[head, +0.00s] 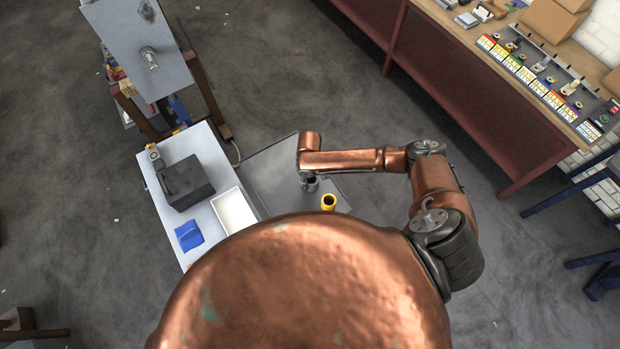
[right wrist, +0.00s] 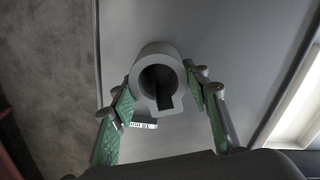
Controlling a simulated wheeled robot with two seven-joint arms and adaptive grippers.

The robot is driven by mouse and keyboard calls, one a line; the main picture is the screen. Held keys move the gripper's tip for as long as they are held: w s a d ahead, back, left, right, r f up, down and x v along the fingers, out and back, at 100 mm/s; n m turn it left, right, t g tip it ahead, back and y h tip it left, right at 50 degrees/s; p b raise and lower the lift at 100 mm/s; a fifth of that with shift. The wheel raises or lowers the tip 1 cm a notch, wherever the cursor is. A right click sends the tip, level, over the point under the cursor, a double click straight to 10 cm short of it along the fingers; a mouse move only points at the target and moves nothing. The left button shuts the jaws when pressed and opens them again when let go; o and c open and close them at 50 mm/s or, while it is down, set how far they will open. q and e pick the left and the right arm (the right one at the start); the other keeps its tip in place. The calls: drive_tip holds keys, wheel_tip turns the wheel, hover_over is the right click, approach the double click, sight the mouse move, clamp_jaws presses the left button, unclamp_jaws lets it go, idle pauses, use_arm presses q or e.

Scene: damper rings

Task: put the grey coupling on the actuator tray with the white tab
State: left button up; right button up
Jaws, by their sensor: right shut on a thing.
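The grey coupling (right wrist: 160,77) is a thick ring with a round bore and a slot in its lower side, in the right wrist view. My right gripper (right wrist: 161,92) is shut on it, with a green-padded finger on each side. In the head view the right gripper (head: 307,180) is small and partly hidden under my arm, above a grey surface. A row of small parts with coloured tabs lies on the far bench; I cannot tell which is the actuator tray with the white tab. My left gripper is not in view.
A yellow ring (head: 328,202) stands close to the right gripper on the grey surface (head: 268,175). Left of it are a white bin (head: 233,212), a dark box (head: 185,182) and a blue item (head: 189,235). The long bench (head: 475,65) stands at the upper right, with open floor between.

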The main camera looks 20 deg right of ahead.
drive_tip(key=o, duration=1.6)
drive_tip(key=shift+f, duration=0.1)
wheel_tip(320, 180, up, 12)
drive_tip(key=shift+r, duration=0.1)
drive_tip(key=shift+c, duration=0.6)
clamp_jaws()
drive_tip(key=shift+a, duration=0.1)
idle(0.8)
